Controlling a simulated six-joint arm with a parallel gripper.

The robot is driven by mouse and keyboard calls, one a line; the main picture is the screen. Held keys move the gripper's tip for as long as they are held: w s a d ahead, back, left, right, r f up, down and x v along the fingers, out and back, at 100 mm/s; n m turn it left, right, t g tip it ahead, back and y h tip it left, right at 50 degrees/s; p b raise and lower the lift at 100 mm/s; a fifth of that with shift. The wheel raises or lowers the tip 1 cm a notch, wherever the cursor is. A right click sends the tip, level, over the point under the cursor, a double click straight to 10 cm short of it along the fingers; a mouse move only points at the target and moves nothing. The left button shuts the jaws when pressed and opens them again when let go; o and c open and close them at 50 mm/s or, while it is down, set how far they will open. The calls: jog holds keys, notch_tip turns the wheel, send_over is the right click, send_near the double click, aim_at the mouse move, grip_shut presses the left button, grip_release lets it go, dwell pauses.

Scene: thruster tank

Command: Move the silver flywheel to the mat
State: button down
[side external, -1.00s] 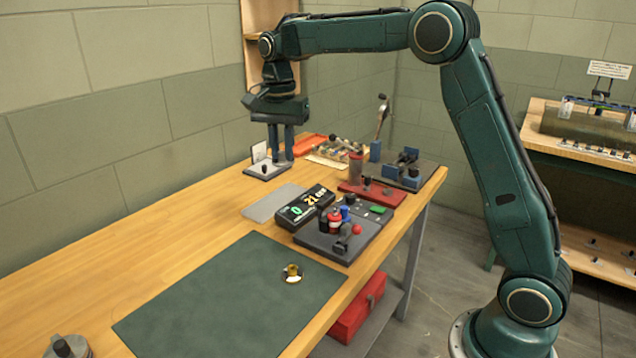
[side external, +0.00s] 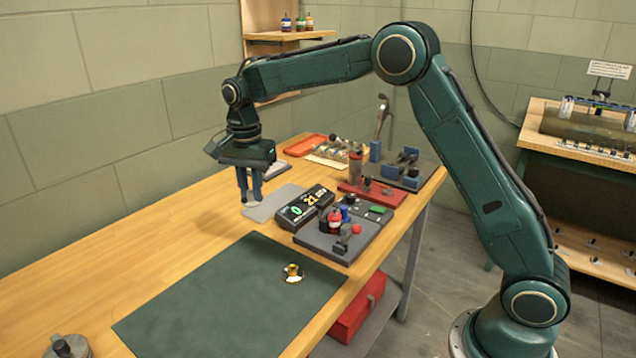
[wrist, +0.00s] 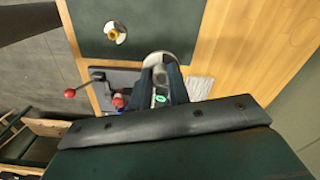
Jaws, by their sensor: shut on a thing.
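My gripper (side external: 250,198) is shut on a silver disc, the silver flywheel (side external: 251,204), and holds it by the light grey plate's left edge in the side view. I cannot tell its exact height above the table. In the wrist view the flywheel (wrist: 177,56) shows as a pale round rim beyond the fingertips (wrist: 165,68), partly hidden by the fingers. The dark green mat (side external: 215,305) lies flat at the front of the bench. It also shows at the top of the wrist view (wrist: 160,18). A small brass-coloured wheel (side external: 292,272) sits near the mat's right side.
A light grey plate (side external: 275,204), a digital display box (side external: 300,212) and a control panel with a red-knobbed lever (side external: 335,245) stand behind the mat. A round metal part (side external: 68,347) is at the front left. Most of the mat is clear.

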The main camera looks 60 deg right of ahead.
aim_at(249, 202)
notch_tip(249, 202, down, 11)
dwell(0.3)
jog(key=shift+f, duration=2.15)
jog(key=shift+f, duration=0.15)
jog(key=c, duration=1.3)
grip_release()
jog(key=shift+r, duration=6.2)
